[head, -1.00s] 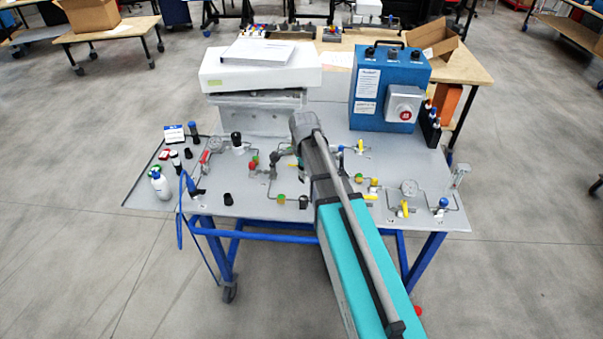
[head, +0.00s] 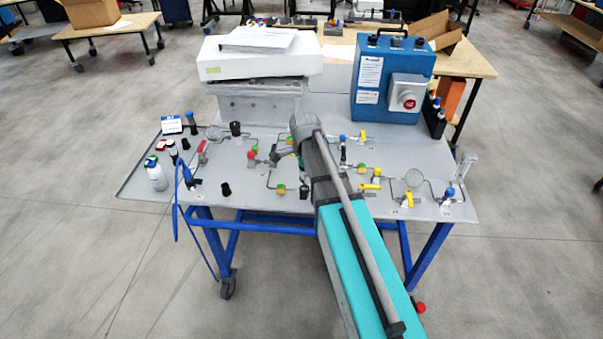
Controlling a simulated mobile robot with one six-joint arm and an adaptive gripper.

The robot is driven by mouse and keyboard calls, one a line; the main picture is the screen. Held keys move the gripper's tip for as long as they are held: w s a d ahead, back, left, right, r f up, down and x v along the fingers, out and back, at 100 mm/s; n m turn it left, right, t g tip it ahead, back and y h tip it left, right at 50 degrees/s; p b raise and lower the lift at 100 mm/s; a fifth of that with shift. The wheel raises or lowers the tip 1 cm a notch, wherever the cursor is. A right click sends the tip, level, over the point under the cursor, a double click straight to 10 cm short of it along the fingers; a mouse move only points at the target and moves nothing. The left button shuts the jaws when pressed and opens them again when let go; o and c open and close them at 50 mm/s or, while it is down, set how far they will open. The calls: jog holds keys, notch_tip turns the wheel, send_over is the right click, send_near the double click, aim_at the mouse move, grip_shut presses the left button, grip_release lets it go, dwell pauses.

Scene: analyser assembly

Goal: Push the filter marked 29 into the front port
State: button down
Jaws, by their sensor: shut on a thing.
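My arm reaches over the grey panel table (head: 330,110) from the lower right. My gripper (head: 282,154) shows only in part, small and grey, beyond the elbow and low over the middle of the panel. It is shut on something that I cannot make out. Black cylindrical parts stand on the panel, one at the upper left (head: 236,129), one near the front left edge (head: 226,189) and one beside my arm (head: 305,191). No marking 29 is readable, and I cannot tell which opening is the front port. My arm hides part of the panel's middle.
Valves, gauges and thin tubes spread over the panel, including a yellow-handled valve (head: 408,199). A white bottle (head: 156,175) and small items stand at the left. A white analyser box (head: 262,62) and a blue box (head: 392,82) stand at the back.

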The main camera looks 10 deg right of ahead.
jog(key=shift+f+b, duration=0.3)
jog(key=shift+f, duration=0.2)
jog(key=shift+s, duration=0.15)
dwell(0.5)
jog(key=shift+f+b, duration=1.15)
jog(key=shift+f, duration=0.05)
dwell(2.2)
jog(key=shift+c, duration=0.8)
grip_release()
jog(key=shift+r, duration=0.15)
